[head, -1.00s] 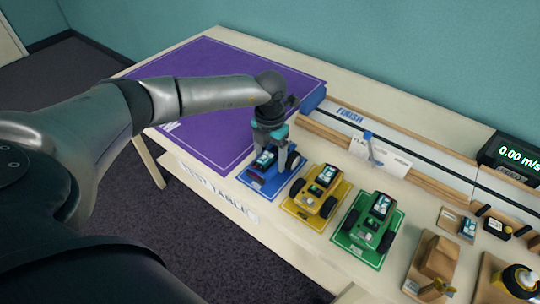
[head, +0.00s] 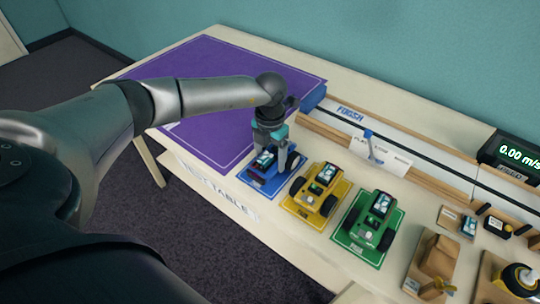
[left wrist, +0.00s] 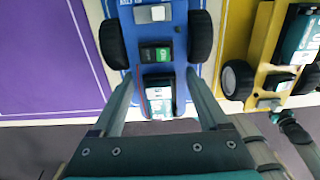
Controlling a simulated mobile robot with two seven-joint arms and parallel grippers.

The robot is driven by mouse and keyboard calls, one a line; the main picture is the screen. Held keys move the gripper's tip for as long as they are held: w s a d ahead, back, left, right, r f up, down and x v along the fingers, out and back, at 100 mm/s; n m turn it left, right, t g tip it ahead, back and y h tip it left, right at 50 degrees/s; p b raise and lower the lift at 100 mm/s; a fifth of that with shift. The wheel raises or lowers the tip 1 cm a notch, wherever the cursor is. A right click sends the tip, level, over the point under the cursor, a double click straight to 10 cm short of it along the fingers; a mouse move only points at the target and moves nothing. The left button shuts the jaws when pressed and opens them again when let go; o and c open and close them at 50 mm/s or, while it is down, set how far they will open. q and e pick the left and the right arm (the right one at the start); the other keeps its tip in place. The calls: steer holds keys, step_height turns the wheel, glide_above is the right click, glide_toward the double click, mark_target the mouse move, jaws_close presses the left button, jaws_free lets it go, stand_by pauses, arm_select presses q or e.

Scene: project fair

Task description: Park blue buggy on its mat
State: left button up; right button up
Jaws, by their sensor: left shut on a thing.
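The blue buggy (head: 263,163) stands on the blue mat (head: 258,187) near the table's front edge, beside the purple sheet. In the left wrist view the buggy (left wrist: 157,28) has its dark wheels to either side and a small board on top. My left gripper (head: 276,160) points down over the buggy. Its fingers (left wrist: 162,90) lie along both sides of the buggy's narrow body, shut on it. The arm and fingers hide part of the buggy and mat in the head view. I cannot tell whether the wheels bear on the mat.
A yellow buggy (head: 318,188) on its yellow mat stands close to the right, then a green buggy (head: 374,216) on a green mat. The purple sheet (head: 205,75) is bare at the left.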

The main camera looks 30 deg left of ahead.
arm_select(q)
steer(key=o, duration=0.9)
steer(key=shift+o, duration=1.1)
arm_select(e)
steer(key=shift+s, duration=0.3)
steer(key=shift+s, duration=0.1)
